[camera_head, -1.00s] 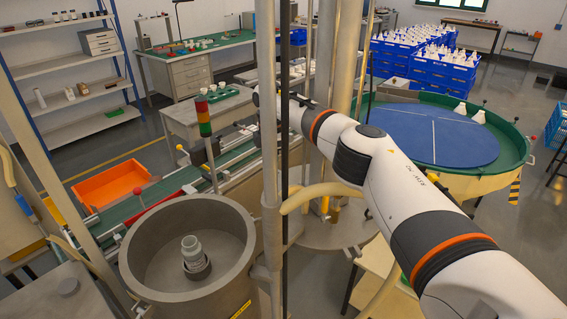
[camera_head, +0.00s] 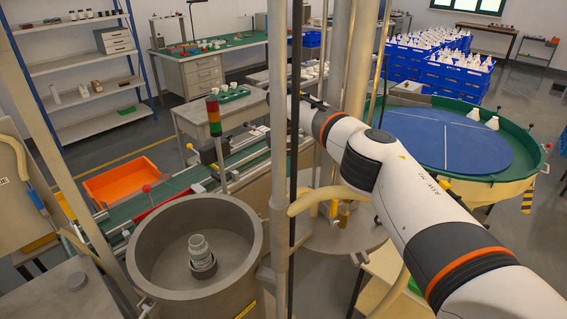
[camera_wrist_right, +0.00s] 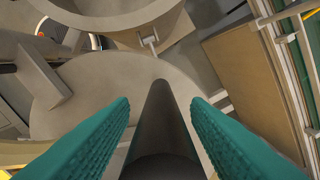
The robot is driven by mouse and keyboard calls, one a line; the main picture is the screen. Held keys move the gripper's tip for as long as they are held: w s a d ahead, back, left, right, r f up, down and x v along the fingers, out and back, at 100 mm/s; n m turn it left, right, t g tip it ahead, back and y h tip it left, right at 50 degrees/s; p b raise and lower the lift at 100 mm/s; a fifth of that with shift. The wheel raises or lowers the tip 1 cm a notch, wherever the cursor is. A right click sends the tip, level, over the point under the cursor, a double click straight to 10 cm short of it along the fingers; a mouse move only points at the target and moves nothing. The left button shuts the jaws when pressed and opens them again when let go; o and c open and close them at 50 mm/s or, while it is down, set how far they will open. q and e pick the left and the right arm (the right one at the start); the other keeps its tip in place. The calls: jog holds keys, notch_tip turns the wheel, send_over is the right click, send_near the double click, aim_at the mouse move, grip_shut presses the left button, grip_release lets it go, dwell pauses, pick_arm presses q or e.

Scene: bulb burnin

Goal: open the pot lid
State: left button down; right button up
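A large grey round pot (camera_head: 252,240) stands at the lower left in the head view, its top open. A pale stacked cylindrical piece (camera_head: 200,252) stands inside it on a dark ring. My left gripper is out of view.
Tall metal posts (camera_head: 282,200) rise between the pot and my right arm. A green conveyor (camera_head: 180,185) with an orange bin (camera_head: 121,182) lies behind the pot. A round table with a blue top (camera_head: 450,140) stands at the right.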

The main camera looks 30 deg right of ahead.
jog(key=shift+r, duration=0.15)
notch_tip(320, 180, up, 6)
jog(key=shift+r+b, duration=0.15)
jog(key=shift+b, duration=0.95)
notch_tip(320, 180, up, 5)
jog(key=shift+f+p, duration=0.15)
jog(key=shift+p, duration=0.95)
jog(key=shift+r+p, duration=0.35)
jog(key=shift+r, duration=0.1)
